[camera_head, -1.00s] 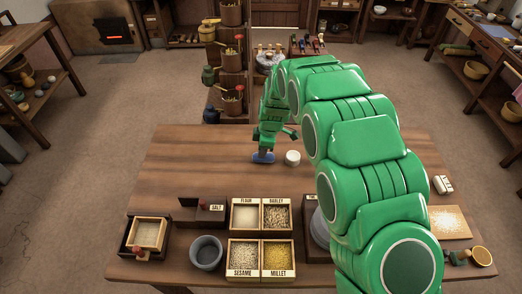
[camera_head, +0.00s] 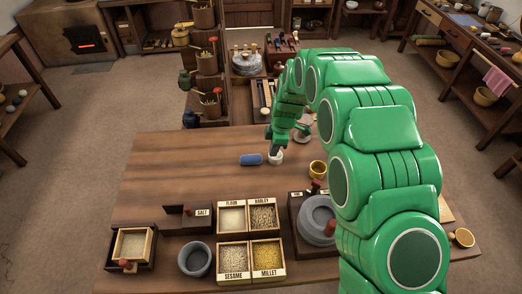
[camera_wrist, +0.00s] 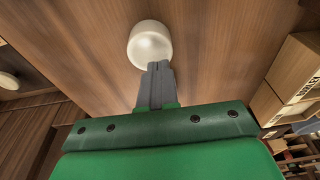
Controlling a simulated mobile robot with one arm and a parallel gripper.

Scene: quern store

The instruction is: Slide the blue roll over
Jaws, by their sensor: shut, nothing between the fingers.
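The blue roll (camera_head: 251,159) lies on its side on the wooden table (camera_head: 165,180), near the table's far edge in the head view. A short white round piece (camera_head: 275,158) stands just right of it, with a small gap between them. My gripper (camera_head: 275,150) is shut and empty, its fingertips at the white piece, to the right of the roll. In the wrist view the shut fingers (camera_wrist: 158,68) point at the white piece (camera_wrist: 149,40); whether they touch it I cannot tell. The roll does not show in the wrist view.
A yellow cup (camera_head: 318,168) stands to the right. Nearer are boxes of flour (camera_head: 232,218), barley, sesame and millet, a grey bowl (camera_head: 195,260), the salt box (camera_head: 203,222) and a quern (camera_head: 318,215). The table left of the roll is clear.

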